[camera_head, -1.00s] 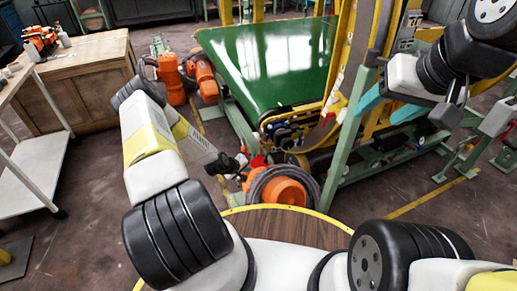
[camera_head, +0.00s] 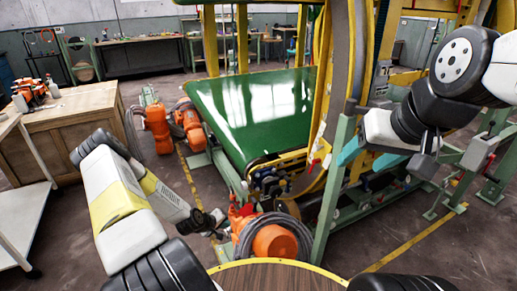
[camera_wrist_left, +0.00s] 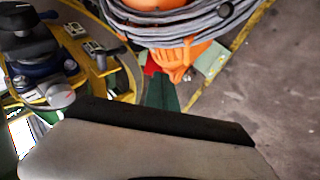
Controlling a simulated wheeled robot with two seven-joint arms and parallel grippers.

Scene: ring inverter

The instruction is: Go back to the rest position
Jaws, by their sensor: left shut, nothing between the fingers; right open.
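My left gripper (camera_head: 214,221) is in the head view, low and left of centre. Its jaws are shut with nothing between them. It appears close to a small red part (camera_head: 241,213) beside an orange motor (camera_head: 273,241) wrapped in grey cable; I cannot tell whether they touch. In the left wrist view a black and pale part of my own arm fills the bottom. The orange motor (camera_wrist_left: 160,5) and its cable lie beyond it. My right gripper (camera_head: 425,158) is at the right of the head view, open and empty, in front of the machine's frame.
The ring machine has a green table (camera_head: 250,115) and yellow frame posts (camera_head: 335,90). A wooden cabinet (camera_head: 75,130) with bottles and a white cart (camera_head: 22,215) stand at left. Orange motors (camera_head: 158,130) stand behind my left arm. Floor (camera_head: 420,265) is clear at lower right.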

